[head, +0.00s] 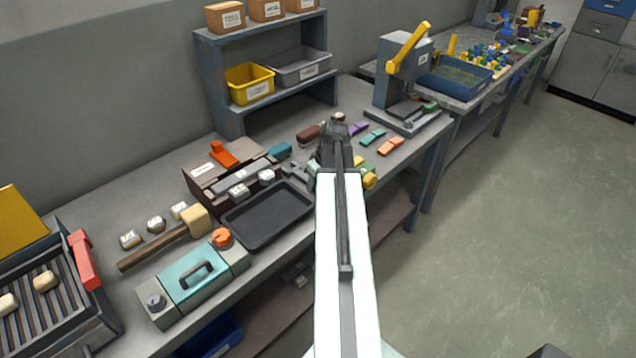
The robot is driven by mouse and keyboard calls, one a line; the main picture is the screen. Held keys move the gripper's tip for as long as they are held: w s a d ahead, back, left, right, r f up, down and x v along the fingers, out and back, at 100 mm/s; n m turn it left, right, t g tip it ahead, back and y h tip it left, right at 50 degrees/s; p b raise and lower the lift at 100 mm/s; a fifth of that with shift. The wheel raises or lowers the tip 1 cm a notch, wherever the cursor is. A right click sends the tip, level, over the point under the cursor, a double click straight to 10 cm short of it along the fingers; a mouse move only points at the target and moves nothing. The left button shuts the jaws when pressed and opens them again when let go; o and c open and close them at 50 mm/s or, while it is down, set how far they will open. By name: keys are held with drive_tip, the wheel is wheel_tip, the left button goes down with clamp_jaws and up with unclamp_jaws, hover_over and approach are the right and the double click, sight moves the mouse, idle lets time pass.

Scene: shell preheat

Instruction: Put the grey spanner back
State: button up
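My arm reaches up the middle of the picture, and my gripper (336,128) is at its far end over the workbench (170,165). The fingers are small, dark and seen from behind, so I cannot tell whether they are open or shut, or whether they hold anything. I cannot make out the grey spanner for certain. Small grey pieces (299,172) lie on the bench just left of my gripper, partly hidden by my arm, but their shape is unclear.
A black tray (268,215), a brown fixture with an orange lever (223,154), a mallet (165,240) and a teal-lidded box (193,274) crowd the left bench. A shelf (227,121) and a yellow-handled press (402,68) stand behind. The floor at right is clear.

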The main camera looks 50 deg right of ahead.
drive_tip(key=shift+o, duration=0.3)
drive_tip(key=p+v, duration=1.1)
drive_tip(key=v, duration=0.1)
drive_tip(key=shift+r+p, duration=0.2)
drive_tip(key=shift+p, duration=0.2)
idle(1.7)
drive_tip(key=shift+s+f, duration=0.1)
drive_tip(key=shift+s, duration=0.05)
